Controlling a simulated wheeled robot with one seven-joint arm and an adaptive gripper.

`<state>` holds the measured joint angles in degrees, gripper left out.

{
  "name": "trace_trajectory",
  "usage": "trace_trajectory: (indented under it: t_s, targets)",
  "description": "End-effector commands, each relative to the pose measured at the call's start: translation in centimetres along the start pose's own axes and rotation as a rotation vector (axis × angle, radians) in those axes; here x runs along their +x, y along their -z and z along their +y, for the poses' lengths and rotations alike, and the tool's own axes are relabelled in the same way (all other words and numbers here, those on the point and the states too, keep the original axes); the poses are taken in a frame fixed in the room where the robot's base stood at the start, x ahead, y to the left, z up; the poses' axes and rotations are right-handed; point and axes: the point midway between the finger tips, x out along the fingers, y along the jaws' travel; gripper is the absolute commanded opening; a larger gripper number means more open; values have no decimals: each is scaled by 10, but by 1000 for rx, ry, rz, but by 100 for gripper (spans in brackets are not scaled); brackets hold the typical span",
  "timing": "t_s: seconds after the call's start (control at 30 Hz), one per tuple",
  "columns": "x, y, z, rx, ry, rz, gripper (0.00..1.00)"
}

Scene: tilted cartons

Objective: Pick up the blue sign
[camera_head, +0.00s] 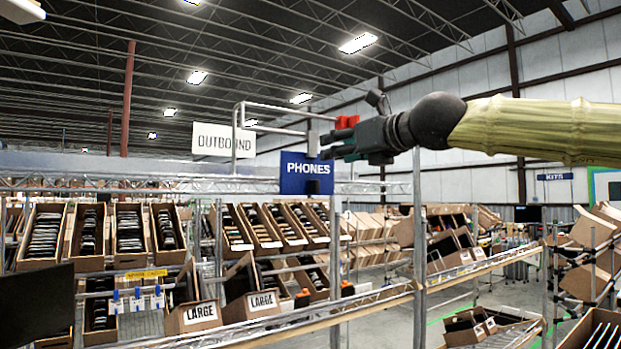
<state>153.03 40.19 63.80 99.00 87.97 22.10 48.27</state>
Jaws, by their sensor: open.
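The blue sign (300,172) reads "PHONES" in white letters. It hangs upright above the top rail of the shelving, near the middle of the camera_head view. My gripper (328,152) reaches in from the right and is at the sign's upper right side, with dark fingers and red parts. The fingers overlap the sign's right edge in the picture; I cannot tell if they touch it. The gripper is open, and the sign still hangs by the rail.
A white "OUTBOUND" sign (224,140) hangs just left and behind. A metal post frame (275,107) stands close to the gripper. Wire shelving with several tilted cartons (43,232) fills the lower view. A smaller blue sign (554,177) is far right.

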Motion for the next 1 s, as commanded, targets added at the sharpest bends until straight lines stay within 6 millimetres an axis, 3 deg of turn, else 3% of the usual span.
trace_trajectory:
  t_s: [0.13, 0.47, 0.7, 1.0]
  targets:
    - [23, 0, 0, 0, -1, 2, 46]
    - [46, 0, -1, 0, 0, 3, 46]
    - [77, 0, -2, -1, -1, 3, 46]
    - [85, 0, -2, -1, 0, 1, 46]
